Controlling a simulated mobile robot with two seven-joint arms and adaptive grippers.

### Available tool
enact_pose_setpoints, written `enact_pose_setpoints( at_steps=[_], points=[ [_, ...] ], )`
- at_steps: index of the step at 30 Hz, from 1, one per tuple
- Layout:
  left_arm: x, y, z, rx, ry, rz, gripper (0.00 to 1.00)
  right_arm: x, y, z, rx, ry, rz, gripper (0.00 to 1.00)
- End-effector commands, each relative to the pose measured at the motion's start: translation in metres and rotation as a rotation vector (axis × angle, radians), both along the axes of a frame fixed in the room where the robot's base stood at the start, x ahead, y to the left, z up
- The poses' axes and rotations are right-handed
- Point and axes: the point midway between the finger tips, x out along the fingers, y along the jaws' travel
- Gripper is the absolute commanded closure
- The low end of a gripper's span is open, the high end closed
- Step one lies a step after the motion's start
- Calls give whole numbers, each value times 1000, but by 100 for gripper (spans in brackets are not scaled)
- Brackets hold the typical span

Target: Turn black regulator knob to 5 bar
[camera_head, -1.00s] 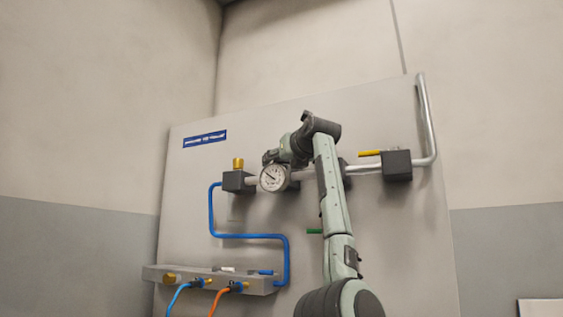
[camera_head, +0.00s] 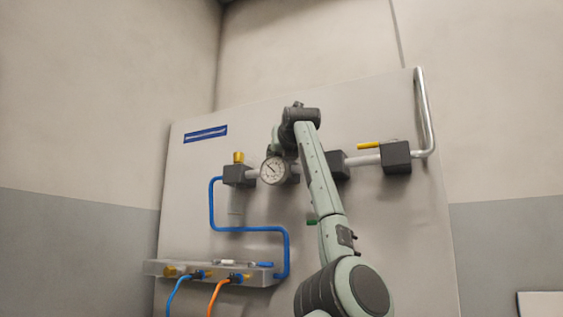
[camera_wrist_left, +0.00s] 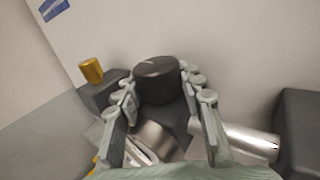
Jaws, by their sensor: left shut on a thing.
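The black regulator knob (camera_wrist_left: 158,78) is a dark round cap standing between the finger pads of my left gripper (camera_wrist_left: 161,88) in the left wrist view. The fingers are shut on its sides. In the head view my left wrist covers the knob and most of the gripper. The round white pressure gauge (camera_head: 273,170) faces the camera on the pipe, just left of my wrist. Its dark needle shows, but the numbers are too small to read.
A grey wall panel (camera_head: 385,225) carries the pipe, a black block with a yellow lever (camera_head: 368,146) at right, and a block with a brass cap (camera_head: 238,157) at left. A blue pipe (camera_head: 250,230) runs down to a shelf (camera_head: 155,268) with blue and orange hoses.

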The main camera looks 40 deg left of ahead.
Motion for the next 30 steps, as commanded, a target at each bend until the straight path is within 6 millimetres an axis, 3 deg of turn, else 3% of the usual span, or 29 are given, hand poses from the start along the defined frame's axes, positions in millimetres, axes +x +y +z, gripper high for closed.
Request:
enact_pose_setpoints(
  at_steps=[9,15,21,30],
  points=[
    [-2,0,-2,-2,-10,-299,91,-8,-3,72,-41,-39,-4,69],
    [-2,1,1,-1,-9,-486,92,-17,-4,102,-55,-50,-10,69],
    [-2,1,3,0,-8,-647,91,-20,-4,109,-59,-50,-12,69],
    [-1,0,3,1,-4,-809,91,-16,-4,100,-53,-46,-9,69]
  ],
)
